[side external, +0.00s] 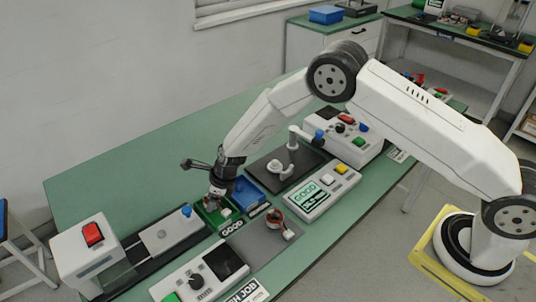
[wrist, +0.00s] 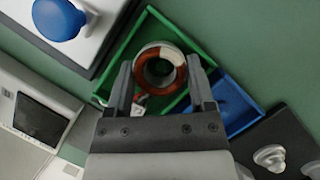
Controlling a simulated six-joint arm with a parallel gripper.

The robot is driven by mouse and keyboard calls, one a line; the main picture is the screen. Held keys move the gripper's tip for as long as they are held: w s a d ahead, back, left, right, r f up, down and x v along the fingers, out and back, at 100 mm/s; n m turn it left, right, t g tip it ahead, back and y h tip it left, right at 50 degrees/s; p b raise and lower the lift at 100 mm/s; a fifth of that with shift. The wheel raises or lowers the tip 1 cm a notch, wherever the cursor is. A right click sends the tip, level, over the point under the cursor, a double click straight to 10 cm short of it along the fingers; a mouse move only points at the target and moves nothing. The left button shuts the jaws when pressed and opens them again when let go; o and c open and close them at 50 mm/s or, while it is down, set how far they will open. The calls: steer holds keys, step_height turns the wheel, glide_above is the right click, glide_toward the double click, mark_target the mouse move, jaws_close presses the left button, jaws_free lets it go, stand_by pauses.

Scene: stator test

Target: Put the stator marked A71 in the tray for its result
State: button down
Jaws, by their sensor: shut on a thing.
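A ring-shaped stator (wrist: 159,68) with copper-red windings and a pale section sits between my gripper's fingers in the wrist view. My gripper (wrist: 161,85) is shut on it. The green tray (wrist: 116,61) lies under and around the stator; the gap between them is hard to judge. In the side view my gripper (side external: 217,198) points down at the green tray (side external: 203,222), which has a GOOD label in front. The blue tray (side external: 250,189) adjoins it on the right and also shows in the wrist view (wrist: 250,105). No A71 mark is readable.
A tester with a display (side external: 306,194) reads GOOD. Another stator (side external: 275,218) stands on a grey mat. A dial box (side external: 198,281) is in front. A station with a blue knob (side external: 186,211) is left of the trays.

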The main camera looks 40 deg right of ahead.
jaws_free()
steer(key=shift+d, duration=0.1)
steer(key=shift+w+r, duration=0.1)
steer(key=v, duration=0.7)
steer(key=shift+s+r, duration=0.25)
stand_by(0.8)
steer(key=shift+r, duration=0.1)
